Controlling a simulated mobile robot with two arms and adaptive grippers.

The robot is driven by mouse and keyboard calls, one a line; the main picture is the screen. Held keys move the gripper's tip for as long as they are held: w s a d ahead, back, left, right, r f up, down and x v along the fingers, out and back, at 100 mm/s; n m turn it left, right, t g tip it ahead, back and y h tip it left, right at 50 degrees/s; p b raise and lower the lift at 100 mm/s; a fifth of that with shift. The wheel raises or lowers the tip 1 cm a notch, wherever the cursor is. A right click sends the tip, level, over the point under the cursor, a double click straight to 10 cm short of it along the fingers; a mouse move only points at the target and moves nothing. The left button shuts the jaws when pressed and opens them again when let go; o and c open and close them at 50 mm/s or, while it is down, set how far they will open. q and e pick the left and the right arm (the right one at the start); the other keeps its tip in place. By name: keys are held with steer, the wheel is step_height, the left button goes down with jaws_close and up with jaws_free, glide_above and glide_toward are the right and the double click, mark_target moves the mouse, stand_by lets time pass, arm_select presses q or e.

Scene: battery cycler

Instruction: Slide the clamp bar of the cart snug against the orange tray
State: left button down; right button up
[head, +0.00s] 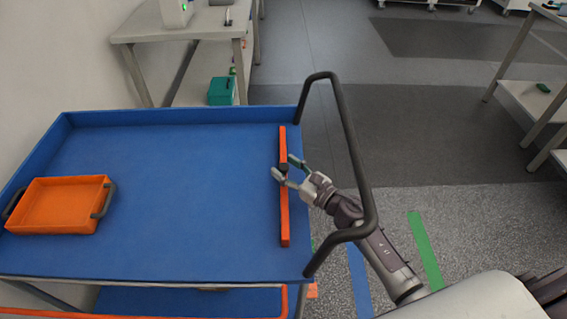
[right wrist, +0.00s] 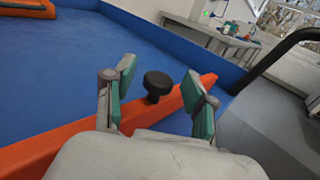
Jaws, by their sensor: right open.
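The blue cart (head: 180,190) fills the left of the head view. The orange tray (head: 55,206) with dark handles sits at the cart's left end; its edge shows at the top left of the right wrist view (right wrist: 28,8). The orange clamp bar (head: 284,215) lies across the cart's right end, well apart from the tray. A black knob (right wrist: 158,84) stands on the bar. My right gripper (head: 283,165) is open at the bar, its fingers (right wrist: 160,95) on either side of the knob in the picture; I cannot tell if they touch it. My left gripper is not in view.
The cart's dark push handle (head: 345,130) arches at its right end, near my right arm. A table (head: 190,25) with a green box (head: 221,91) below it stands behind. The blue deck between tray and bar is clear. Another table (head: 530,90) stands at right.

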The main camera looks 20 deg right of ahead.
steer(key=shift+w+a, duration=0.3)
steer(key=shift+w, duration=0.2)
jaws_close()
